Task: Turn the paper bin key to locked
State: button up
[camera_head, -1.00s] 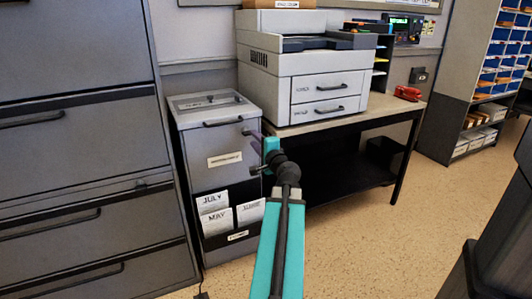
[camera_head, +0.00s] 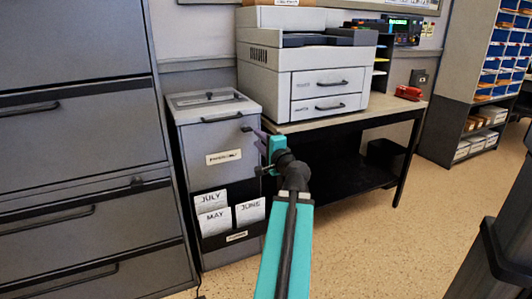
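The paper bin (camera_head: 190,160) is a tall grey box with a slotted lid, a dark front handle and a white label. It stands between the filing cabinet and the printer table. My gripper (camera_head: 261,142) is at the bin's upper right front edge, at the end of my teal arm. Its fingers are small, dark and partly hidden by the teal wrist part, so their opening does not show. The key and its lock cannot be made out; that area is small and partly behind my gripper.
A grey filing cabinet (camera_head: 105,130) stands close on the bin's left. The printer (camera_head: 310,70) sits on a table (camera_head: 385,117) to the right. Month cards (camera_head: 214,221) sit in a black pocket on the bin's front. Open floor (camera_head: 390,240) lies to the right.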

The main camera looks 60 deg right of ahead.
jog(key=shift+s+a+f+b, duration=0.15)
jog(key=shift+s+a+b, duration=0.2)
jog(key=shift+b, duration=2.3)
jog(key=s+b, duration=0.1)
jog(key=b, duration=0.5)
jog(key=shift+s+a, duration=0.1)
jog(key=shift+a, duration=0.3)
jog(key=shift+v, duration=1.35)
